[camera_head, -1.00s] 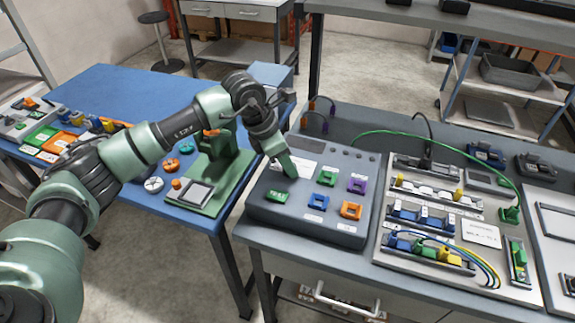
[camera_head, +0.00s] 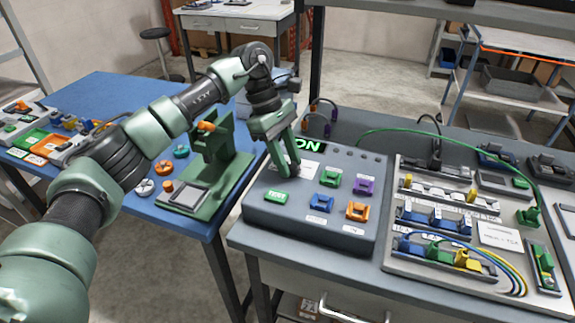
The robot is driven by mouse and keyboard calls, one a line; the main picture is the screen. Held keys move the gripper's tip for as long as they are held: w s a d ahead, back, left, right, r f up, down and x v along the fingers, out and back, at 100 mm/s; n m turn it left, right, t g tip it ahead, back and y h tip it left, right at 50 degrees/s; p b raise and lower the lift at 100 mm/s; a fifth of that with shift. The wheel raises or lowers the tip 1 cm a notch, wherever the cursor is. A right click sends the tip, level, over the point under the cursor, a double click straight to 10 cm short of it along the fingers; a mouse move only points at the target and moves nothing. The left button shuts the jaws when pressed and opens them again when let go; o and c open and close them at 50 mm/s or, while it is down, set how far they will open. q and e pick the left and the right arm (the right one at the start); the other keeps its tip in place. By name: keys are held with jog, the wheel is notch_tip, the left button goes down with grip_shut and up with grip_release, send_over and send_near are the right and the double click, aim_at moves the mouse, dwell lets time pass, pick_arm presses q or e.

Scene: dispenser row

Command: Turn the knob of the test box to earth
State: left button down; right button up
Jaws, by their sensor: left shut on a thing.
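The test box (camera_head: 340,218) is a grey sloped box at the front left of the grey bench. It has a lit green ON display (camera_head: 312,145), a green button (camera_head: 277,196) and several coloured sockets: green (camera_head: 330,180), purple (camera_head: 364,187), blue (camera_head: 321,203) and orange (camera_head: 357,212). My left gripper (camera_head: 287,170) points down onto the box's upper left, beside a white label (camera_head: 309,169). It is shut on the knob, which its fingers hide, so I cannot read the knob's setting. My right gripper is out of view.
A board with rails, terminal blocks and wires (camera_head: 400,258) stands right of the box. A green cable (camera_head: 420,133) arcs behind it. A green stand (camera_head: 228,165) sits on the blue table (camera_head: 110,88) at left, under my left arm.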

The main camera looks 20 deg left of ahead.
pick_arm(q)
jog(key=m+g, duration=0.1)
jog(key=m, duration=0.1)
jog(key=shift+w+d+m, duration=0.1)
jog(key=shift+m, duration=0.2)
jog(key=shift+m+g+y+b, duration=0.35)
jog(key=shift+m+g+y, duration=0.2)
jog(key=shift+m, duration=1.05)
jog(key=c, duration=1)
grip_release()
jog(key=shift+v, duration=3.9)
jog(key=shift+d+r, duration=0.1)
